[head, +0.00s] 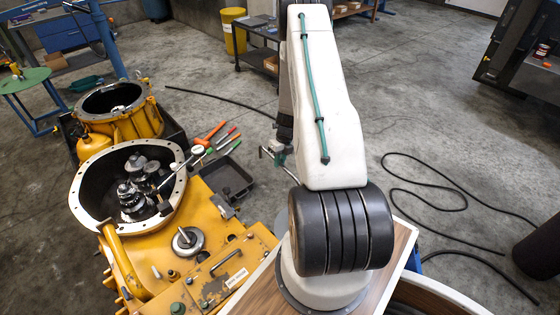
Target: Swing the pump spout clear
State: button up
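The yellow transmission housing (213,228) stands at the lower left. Its round bell opening (80,205) has a pale bolted flange, with grey gears (133,198) inside. A thick yellow pipe (122,262) runs down the housing's left side. A dark, thin bar (180,173) slants over the opening's right rim. I cannot tell which part, if any, is the pump spout. My gripper (268,153) shows only partly, as small grey metal parts left of my white arm. It is apart from the bell opening, to its right. Its fingers are too small and hidden to read.
A second yellow housing (120,112) stands behind the first. Orange, red and green-handled tools (212,138) and a dark tray (226,178) lie right of the opening. A black hose (430,182) loops across the floor at right.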

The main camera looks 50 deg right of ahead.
jog(key=shift+o, duration=1)
notch_tip(320, 180, up, 8)
jog(key=d, duration=0.1)
jog(key=shift+s+d+f, duration=0.15)
jog(key=shift+s+d, duration=0.05)
jog(key=shift+s, duration=0.05)
